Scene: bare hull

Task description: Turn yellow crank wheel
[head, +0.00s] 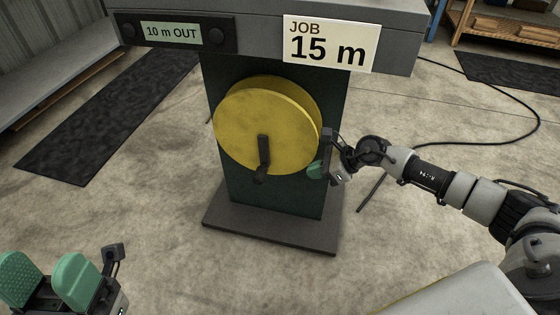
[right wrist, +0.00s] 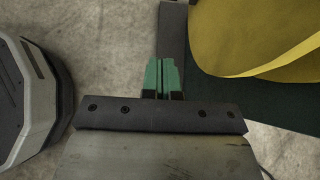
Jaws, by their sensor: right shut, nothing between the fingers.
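The yellow crank wheel (head: 245,115) is mounted on the front of a dark green stand (head: 240,195). A dark crank arm (head: 263,150) points down from its middle, with a short knob at its lower end. My right gripper (head: 314,170) is just right of the wheel's lower right edge, apart from the crank knob. In the right wrist view its green fingers (right wrist: 161,75) are together and empty, and the yellow wheel (right wrist: 235,35) fills the upper right. My left gripper (head: 48,278) is at the bottom left, its green fingers spread and empty, far from the wheel.
A display (head: 172,33) reads "10 m OUT" and a white sign (head: 329,44) reads "JOB 15 m" above the wheel. The stand has a dark base plate (head: 270,235). A black cable (head: 480,143) lies on the floor at right. Floor in front is clear.

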